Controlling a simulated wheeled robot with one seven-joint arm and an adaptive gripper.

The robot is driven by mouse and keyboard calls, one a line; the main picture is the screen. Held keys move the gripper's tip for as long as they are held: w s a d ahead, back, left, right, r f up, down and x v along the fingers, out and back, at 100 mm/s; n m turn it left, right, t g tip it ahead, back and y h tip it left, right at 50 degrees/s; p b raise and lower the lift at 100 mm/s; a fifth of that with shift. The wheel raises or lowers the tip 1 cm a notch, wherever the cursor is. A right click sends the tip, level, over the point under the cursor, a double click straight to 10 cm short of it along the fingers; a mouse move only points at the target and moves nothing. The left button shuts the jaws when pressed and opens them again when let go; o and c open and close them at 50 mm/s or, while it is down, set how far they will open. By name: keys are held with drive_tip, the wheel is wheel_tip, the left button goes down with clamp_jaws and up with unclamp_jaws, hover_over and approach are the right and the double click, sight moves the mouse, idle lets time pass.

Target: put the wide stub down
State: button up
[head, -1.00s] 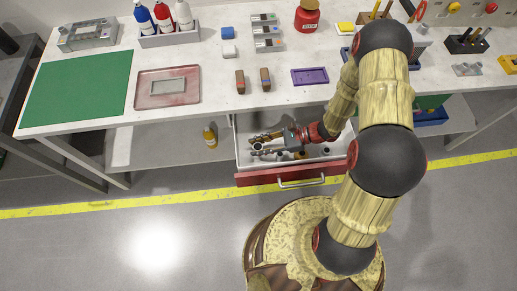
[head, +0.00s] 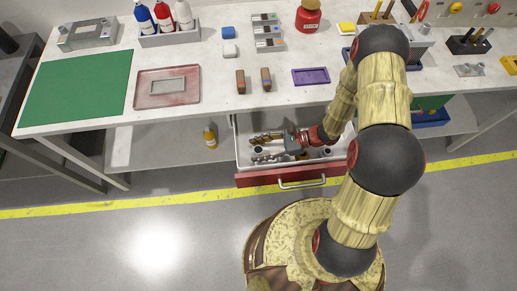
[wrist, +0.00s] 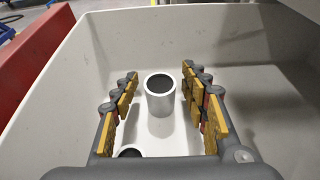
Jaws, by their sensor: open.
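The wide stub, a short silver-grey tube (wrist: 160,97), stands upright with its open end up on the drawer floor in the wrist view. My gripper (wrist: 158,76) is open, with one yellow-padded finger on each side of the stub. Gaps show between the stub and both fingers. In the head view my gripper (head: 260,148) reaches left into the open drawer (head: 243,169), low among its contents. I cannot pick out the wide stub surely in that view.
A second tube (wrist: 130,153) shows near the bottom of the wrist view, partly hidden by my gripper. White drawer walls (wrist: 60,85) rise around the gripper. The worktop (head: 215,100) overhangs behind the drawer. A bottle (head: 210,137) stands on the shelf left of the drawer.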

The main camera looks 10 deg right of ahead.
drive_tip(key=shift+r, duration=0.1)
drive_tip(key=shift+d+r, duration=0.2)
drive_tip(key=p+v, duration=0.3)
drive_tip(key=v, duration=0.8)
drive_tip(key=shift+d+r+p, duration=0.1)
drive_tip(key=shift+d+p, duration=0.1)
drive_tip(key=shift+p, duration=0.15)
drive_tip(key=s+r+n+t+h, duration=0.1)
drive_tip(key=s+r+n+h, duration=0.2)
drive_tip(key=r, duration=1)
drive_tip(key=s+r+n+t+h, duration=0.2)
drive_tip(key=s+r+n+h, duration=0.2)
drive_tip(key=r+n, duration=0.5)
drive_tip(key=s+d+r+n+t+h, duration=0.1)
drive_tip(key=s+r+n+h, duration=0.3)
drive_tip(key=r, duration=1.3)
drive_tip(key=shift+s+n+h, duration=0.2)
drive_tip(key=shift+n+h, duration=1)
drive_tip(key=shift+n, duration=0.3)
drive_tip(key=shift+f, duration=0.1)
